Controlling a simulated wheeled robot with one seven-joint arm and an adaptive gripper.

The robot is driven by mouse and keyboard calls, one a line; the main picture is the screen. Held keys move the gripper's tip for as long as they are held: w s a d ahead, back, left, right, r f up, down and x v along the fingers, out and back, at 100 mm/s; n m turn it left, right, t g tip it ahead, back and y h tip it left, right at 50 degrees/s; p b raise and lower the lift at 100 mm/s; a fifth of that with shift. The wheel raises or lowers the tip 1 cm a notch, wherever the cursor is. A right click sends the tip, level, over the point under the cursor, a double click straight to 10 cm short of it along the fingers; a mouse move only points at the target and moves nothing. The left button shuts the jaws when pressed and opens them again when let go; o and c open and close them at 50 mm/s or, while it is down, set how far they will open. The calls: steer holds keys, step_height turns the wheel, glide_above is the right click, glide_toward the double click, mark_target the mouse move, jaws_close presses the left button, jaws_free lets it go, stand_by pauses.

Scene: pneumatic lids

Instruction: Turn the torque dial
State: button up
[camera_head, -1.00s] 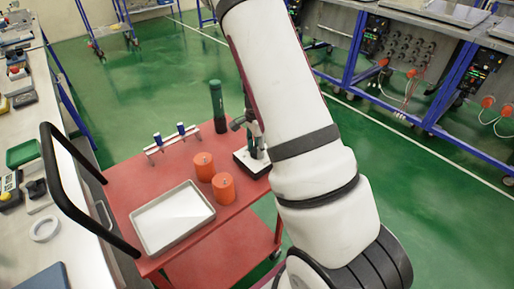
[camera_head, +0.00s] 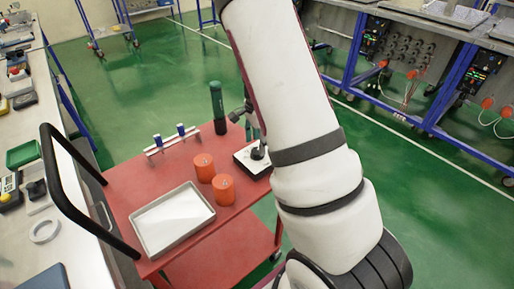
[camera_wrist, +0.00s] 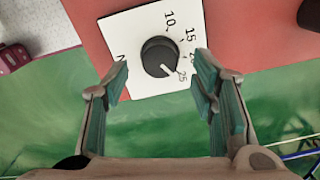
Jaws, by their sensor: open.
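The torque dial is a round black knob (camera_wrist: 159,57) with a white pointer line, on a white plate (camera_wrist: 121,27) marked with numbers such as 10, 15 and 25. The pointer is toward the 25 side. My gripper (camera_wrist: 162,85) is open in the wrist view, its two green-padded fingers on either side of the knob, apart from it. In the head view the dial plate (camera_head: 243,163) lies at the right edge of the red cart, and its black knob (camera_head: 258,152) shows partly beside my arm. My gripper is mostly hidden there.
The red cart top (camera_head: 180,169) also holds two orange cylinders (camera_head: 223,188), a metal tray (camera_head: 150,240), a dark green bottle-like cylinder (camera_head: 218,108) and a small rack with blue-topped pieces (camera_head: 171,141). A black handle (camera_head: 80,205) rises at the cart's left.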

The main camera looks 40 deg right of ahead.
step_height(320, 180, up, 8)
steer(key=shift+r, duration=0.25)
stand_by(0.5)
steer(key=s+a+r+n+t+y, duration=0.1)
steer(key=s+a+r+n, duration=0.3)
steer(key=a+r+n, duration=0.15)
steer(key=s+a+r+n+t+y, duration=0.1)
steer(key=s+a+r+n, duration=0.3)
steer(key=a+r, duration=0.3)
steer(key=s+a+r+n+t+h, duration=0.1)
steer(key=s+a+r+n, duration=0.1)
steer(key=s+n, duration=0.3)
steer(key=s+a+r+n+t+h, duration=0.1)
steer(key=s+a+r+n, duration=0.2)
steer(key=s, duration=0.6)
steer(key=a+n, duration=0.2)
steer(key=n, duration=0.1)
steer(key=shift+s, duration=0.25)
